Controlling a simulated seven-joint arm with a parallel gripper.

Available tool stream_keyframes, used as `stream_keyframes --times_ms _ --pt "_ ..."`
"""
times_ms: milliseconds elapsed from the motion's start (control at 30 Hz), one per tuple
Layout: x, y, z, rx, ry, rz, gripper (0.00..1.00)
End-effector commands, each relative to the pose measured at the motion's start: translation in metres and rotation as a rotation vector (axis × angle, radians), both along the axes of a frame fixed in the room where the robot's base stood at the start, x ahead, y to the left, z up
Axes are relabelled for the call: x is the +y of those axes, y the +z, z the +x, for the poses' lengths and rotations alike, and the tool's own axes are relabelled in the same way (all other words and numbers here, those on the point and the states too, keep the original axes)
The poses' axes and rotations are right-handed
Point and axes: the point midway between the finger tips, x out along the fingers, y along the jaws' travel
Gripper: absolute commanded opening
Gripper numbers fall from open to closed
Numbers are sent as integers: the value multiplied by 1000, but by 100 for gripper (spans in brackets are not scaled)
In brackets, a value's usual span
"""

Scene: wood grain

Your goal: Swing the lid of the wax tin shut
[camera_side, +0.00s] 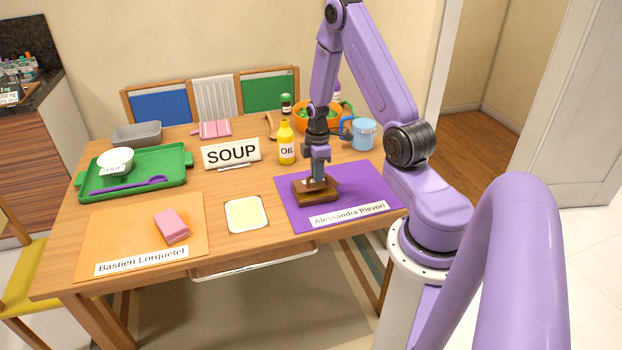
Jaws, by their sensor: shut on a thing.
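A small brown box-like thing (316,190) lies on the purple mat (366,184); it looks like the wax tin, but its lid and hinge are too small to make out. Its upper part is darker than its golden-brown lower part. My gripper (318,181) points straight down from above and is shut on the top of this brown thing. The fingertips hide part of it. I cannot tell how far open its lid is.
A yellow oil bottle (286,143), a SOUP sign (231,153) and a blue mug (363,134) stand behind the mat. An orange bowl (314,117) is farther back. A white-rimmed square dish (246,214) lies left of the mat. A name card (350,214) lies along the mat's front.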

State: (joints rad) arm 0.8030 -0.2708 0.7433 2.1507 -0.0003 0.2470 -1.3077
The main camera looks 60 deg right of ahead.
Motion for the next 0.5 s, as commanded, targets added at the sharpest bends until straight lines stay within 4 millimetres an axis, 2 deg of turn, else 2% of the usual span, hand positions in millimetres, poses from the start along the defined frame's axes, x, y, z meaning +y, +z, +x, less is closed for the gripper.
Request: stream_keyframes --times_ms 500 --pt "7 -16 -7 2 0 1 7"
